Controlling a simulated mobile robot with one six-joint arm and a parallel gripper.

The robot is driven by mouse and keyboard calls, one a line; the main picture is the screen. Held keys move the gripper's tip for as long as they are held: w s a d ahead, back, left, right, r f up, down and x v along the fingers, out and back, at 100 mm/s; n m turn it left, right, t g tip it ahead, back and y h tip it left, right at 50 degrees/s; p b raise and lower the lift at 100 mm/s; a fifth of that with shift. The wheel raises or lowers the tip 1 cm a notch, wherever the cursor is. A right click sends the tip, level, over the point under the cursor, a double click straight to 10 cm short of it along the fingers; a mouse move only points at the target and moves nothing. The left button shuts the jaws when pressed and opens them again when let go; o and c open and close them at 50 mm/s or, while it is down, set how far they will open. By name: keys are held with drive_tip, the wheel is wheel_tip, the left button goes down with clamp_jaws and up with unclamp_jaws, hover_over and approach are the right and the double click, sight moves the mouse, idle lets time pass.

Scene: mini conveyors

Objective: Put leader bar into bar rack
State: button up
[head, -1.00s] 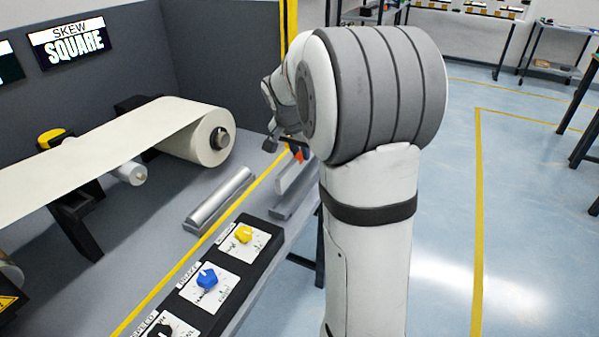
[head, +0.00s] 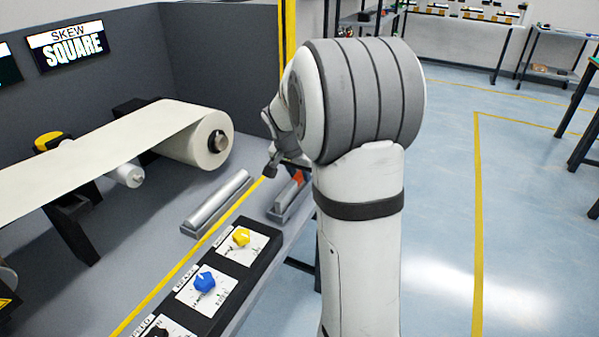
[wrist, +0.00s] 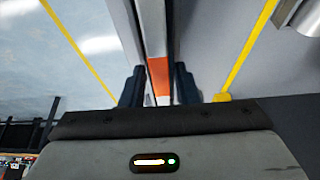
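The leader bar, a grey bar with an orange middle patch (head: 299,177), is low at the bar rack. In the wrist view the bar (wrist: 152,22) runs away from me, its orange patch between my fingers. My gripper (wrist: 159,88) has one dark finger close along each side of the patch and appears shut on it. In the head view my gripper (head: 284,170) is partly hidden by my arm. The bar rack (head: 276,214) is a grey tray at the table edge, right of the yellow line. The bar is in or just above it; contact is hard to tell.
A silver roller in a grey cradle (head: 192,231) lies left of the yellow line. A control panel (head: 217,262) with yellow, blue and black knobs is in front. A white web roll (head: 208,138) stands behind left. Open floor lies to the right.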

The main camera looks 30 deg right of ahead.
drive_tip(key=shift+o, duration=0.9)
drive_tip(key=shift+r, duration=0.2)
drive_tip(key=p+v, duration=0.1)
drive_tip(key=v, duration=1)
drive_tip(key=s+a+f+n+y, duration=0.1)
drive_tip(key=s+a+f+n, duration=0.1)
drive_tip(key=s, duration=0.5)
drive_tip(key=s+a+f+n+y, duration=0.1)
drive_tip(key=s+a+f+n, duration=0.1)
drive_tip(key=s+a+n, duration=0.3)
drive_tip(key=s+a+f+n+y, duration=0.1)
drive_tip(key=s+a+f+n, duration=0.2)
drive_tip(key=s, duration=0.8)
drive_tip(key=a, duration=0.2)
drive_tip(key=shift+a+g, duration=0.25)
drive_tip(key=shift+g, duration=0.15)
drive_tip(key=shift+r+p, duration=0.1)
drive_tip(key=shift+p, duration=0.2)
